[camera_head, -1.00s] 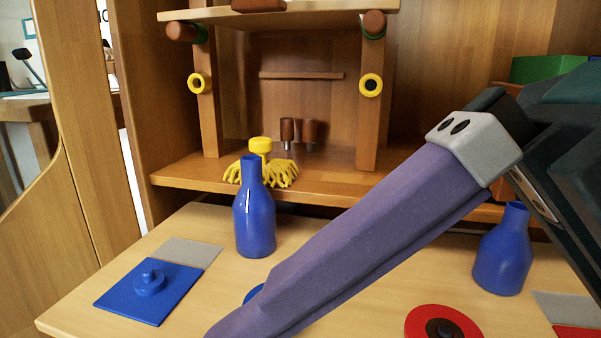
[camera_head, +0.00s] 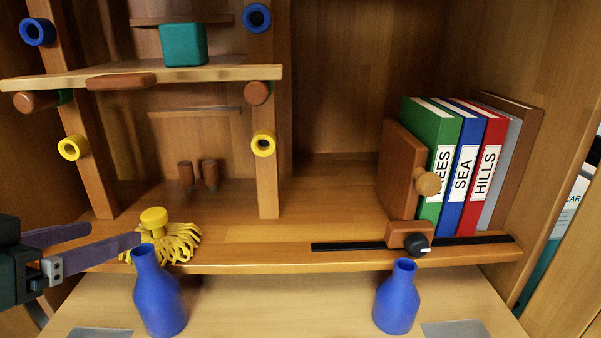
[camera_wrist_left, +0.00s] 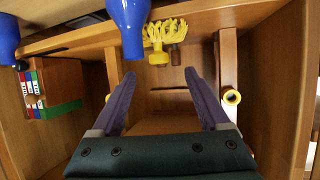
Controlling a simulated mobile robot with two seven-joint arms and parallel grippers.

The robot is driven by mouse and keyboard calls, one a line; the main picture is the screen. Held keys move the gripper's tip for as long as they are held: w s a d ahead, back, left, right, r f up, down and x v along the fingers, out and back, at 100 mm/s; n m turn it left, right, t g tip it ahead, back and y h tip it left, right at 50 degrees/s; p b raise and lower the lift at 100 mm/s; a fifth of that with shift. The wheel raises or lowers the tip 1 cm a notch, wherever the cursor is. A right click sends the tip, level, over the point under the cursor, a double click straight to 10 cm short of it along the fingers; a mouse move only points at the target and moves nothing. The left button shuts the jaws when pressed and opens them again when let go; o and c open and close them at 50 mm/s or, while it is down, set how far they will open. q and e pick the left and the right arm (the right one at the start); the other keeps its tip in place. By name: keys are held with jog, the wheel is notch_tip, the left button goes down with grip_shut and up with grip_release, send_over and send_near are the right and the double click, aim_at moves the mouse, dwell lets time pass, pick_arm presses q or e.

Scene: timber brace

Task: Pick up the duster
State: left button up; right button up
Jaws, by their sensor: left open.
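The duster (camera_head: 176,244), with yellow strands and a round yellow knob, lies on the wooden shelf behind the left blue bottle. It also shows in the left wrist view (camera_wrist_left: 166,32), ahead of the fingertips. My left gripper (camera_head: 115,234) comes in from the left, its two purple fingers spread and empty. Its fingertips are just left of the duster and close to the bottle's neck in the picture. In the left wrist view the open fingers (camera_wrist_left: 159,73) point toward the knob, with a gap before it. My right gripper is not in view.
Two blue bottles stand on the lower table, the left one (camera_head: 160,295) in front of the duster and another (camera_head: 397,298) further right. A wooden post (camera_head: 267,185) with a yellow ring rises right of the duster. Books (camera_head: 462,165) and a slider block (camera_head: 408,236) are at right.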

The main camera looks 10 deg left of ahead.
aim_at(145, 221)
pick_arm(q)
jog(key=x, duration=0.1)
jog(key=b+x, duration=0.2)
jog(key=x, duration=0.1)
jog(key=shift+w+d+r, duration=0.1)
jog(key=shift+r, duration=0.15)
jog(key=shift+w+f+b, duration=0.2)
jog(key=shift+w+b, duration=0.2)
jog(key=shift+w, duration=0.2)
jog(key=b+x, duration=0.3)
jog(key=x, duration=0.1)
jog(key=shift+w+f, duration=0.1)
jog(key=shift+f, duration=0.2)
jog(key=shift+w, duration=0.35)
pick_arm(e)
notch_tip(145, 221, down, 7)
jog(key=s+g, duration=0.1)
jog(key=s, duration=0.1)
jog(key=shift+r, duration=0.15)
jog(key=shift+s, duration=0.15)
pick_arm(q)
jog(key=shift+s, duration=0.1)
jog(key=shift+c, duration=0.7)
jog(key=shift+d, duration=0.1)
grip_shut()
